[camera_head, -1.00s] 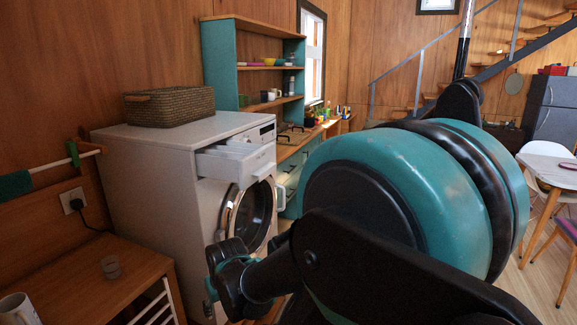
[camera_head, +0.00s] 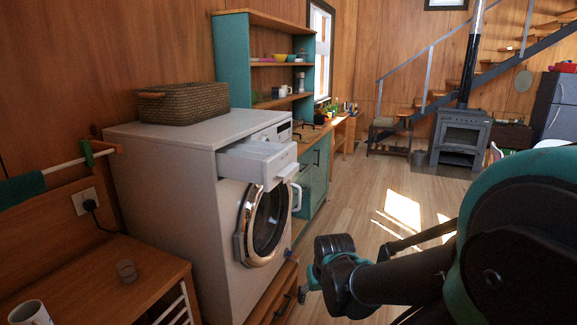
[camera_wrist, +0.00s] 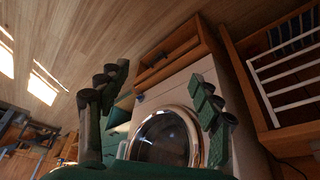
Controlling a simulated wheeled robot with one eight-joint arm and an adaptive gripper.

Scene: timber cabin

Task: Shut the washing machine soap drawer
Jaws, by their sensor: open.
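The white washing machine (camera_head: 165,175) stands against the wood wall at left of centre in the head view. Its soap drawer (camera_head: 258,160) is pulled out from the top of the front, with a gap to the front panel. The round door (camera_head: 264,225) below looks shut; it also shows in the wrist view (camera_wrist: 160,140). My gripper (camera_wrist: 157,82) is open and empty in the wrist view, its fingers spread on either side of the machine's lower front. I cannot make out the soap drawer in the wrist view. My gripper is apart from the drawer.
A woven basket (camera_head: 180,103) sits on the machine. A teal counter (camera_head: 316,180) runs behind the machine.

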